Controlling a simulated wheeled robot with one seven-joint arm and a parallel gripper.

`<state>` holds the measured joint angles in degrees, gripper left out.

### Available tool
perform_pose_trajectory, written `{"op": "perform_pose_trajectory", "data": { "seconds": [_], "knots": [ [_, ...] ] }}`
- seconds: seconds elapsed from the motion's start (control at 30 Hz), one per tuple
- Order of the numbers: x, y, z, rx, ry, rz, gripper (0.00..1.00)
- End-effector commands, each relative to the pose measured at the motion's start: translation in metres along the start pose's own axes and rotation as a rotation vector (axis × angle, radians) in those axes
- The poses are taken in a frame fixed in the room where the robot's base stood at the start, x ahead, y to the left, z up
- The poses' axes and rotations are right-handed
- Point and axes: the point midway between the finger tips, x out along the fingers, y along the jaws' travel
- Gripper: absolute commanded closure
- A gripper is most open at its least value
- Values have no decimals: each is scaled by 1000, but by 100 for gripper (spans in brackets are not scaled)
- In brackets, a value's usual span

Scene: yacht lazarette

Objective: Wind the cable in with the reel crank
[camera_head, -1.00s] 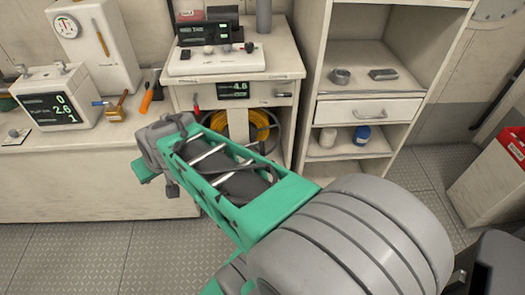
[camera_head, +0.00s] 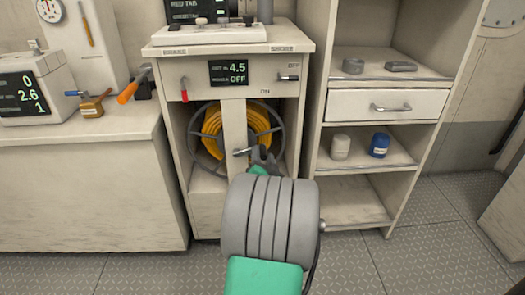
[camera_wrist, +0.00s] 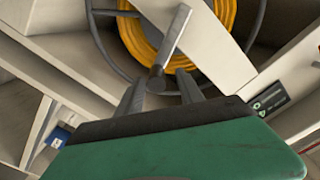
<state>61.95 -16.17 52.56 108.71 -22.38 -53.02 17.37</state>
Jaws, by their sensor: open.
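The reel (camera_head: 196,152) stands in the open bay of the cabinet, with yellow cable (camera_head: 212,128) coiled on it. A pale upright post covers its middle. The silver crank (camera_head: 240,152) shows in front of the post. My gripper (camera_head: 262,158) is at the crank's right end, mostly hidden behind my arm. In the wrist view the crank's arm (camera_wrist: 173,35) runs down to a dark grey handle end. That end lies between the two open fingers of my gripper (camera_wrist: 161,90). I cannot tell whether either finger touches it.
The panel above the reel has a display (camera_head: 228,72) reading 4.5 and OFF, a red lever (camera_head: 184,90) and a silver switch (camera_head: 289,78). An open shelf unit (camera_head: 317,110) stands close on the right, a counter (camera_head: 80,137) on the left. The floor in front is clear.

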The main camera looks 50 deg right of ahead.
Motion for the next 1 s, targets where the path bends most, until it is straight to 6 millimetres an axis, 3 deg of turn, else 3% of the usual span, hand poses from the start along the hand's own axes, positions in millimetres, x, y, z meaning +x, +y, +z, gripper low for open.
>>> {"op": "perform_pose_trajectory", "data": {
  "seconds": [0.1, 0.3, 0.6, 1.0],
  "knots": [
    [25, 1, 4, -1, -2, -2, 56],
    [55, 1, 2, -2, 0, -1, 56],
    [60, 0, 1, -2, -1, 0, 56],
    [59, 0, 1, -1, -1, -1, 89]
  ]
}}
